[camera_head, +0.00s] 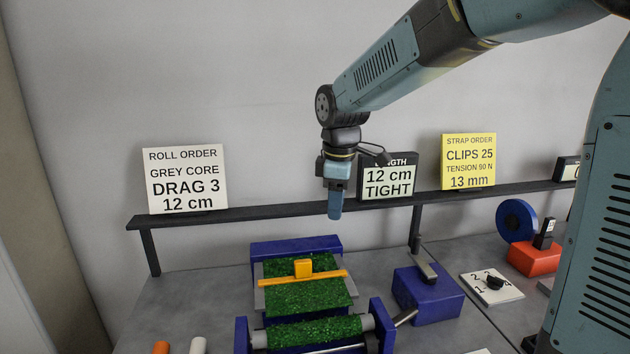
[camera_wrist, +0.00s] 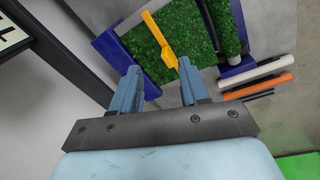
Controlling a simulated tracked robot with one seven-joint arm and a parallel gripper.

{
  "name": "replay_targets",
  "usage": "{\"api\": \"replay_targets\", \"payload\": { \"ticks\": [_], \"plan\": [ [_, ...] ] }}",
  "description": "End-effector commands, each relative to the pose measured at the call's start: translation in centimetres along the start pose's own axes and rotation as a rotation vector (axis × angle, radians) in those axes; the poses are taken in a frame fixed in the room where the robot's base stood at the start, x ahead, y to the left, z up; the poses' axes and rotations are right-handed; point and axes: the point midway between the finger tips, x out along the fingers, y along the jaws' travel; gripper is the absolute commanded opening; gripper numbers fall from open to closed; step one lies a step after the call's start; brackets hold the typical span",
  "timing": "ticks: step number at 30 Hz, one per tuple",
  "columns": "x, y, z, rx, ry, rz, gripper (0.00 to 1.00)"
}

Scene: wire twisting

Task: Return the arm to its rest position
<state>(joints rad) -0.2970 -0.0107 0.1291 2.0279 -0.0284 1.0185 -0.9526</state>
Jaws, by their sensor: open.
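My gripper (camera_head: 335,204) hangs from my raised arm above the back of the bench, pointing down, near the wall shelf. In the wrist view my gripper (camera_wrist: 157,82) has its two fingers apart with nothing held between them. Beyond the fingertips is a yellow bar with a raised block (camera_head: 303,269), lying across a green turf mat (camera_head: 305,296) on a blue frame; the yellow bar also shows in the wrist view (camera_wrist: 160,42). The gripper is clear of the bar and the turf.
A dark shelf (camera_head: 275,210) carries a white roll-order sign (camera_head: 186,179), a length display (camera_head: 388,181) and a yellow strap-order sign (camera_head: 468,161). A turf roller (camera_head: 312,332) stands in front. A blue block (camera_head: 428,298), numbered dial plate (camera_head: 490,290) and blue reel (camera_head: 516,220) are at right.

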Motion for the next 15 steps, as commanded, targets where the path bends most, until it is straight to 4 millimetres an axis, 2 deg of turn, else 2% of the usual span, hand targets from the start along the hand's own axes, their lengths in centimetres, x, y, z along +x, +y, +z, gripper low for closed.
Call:
{"api": "replay_targets", "payload": {
  "ticks": [1,6,15],
  "plan": [
    [-0.9,-0.5,1.5,0.064,0.007,0.020,0.45],
    [-3.2,-2.3,6.0,0.288,0.034,0.077,0.45],
    [-5.8,-6.7,13.1,0.680,0.104,0.166,0.45]
  ]
}}
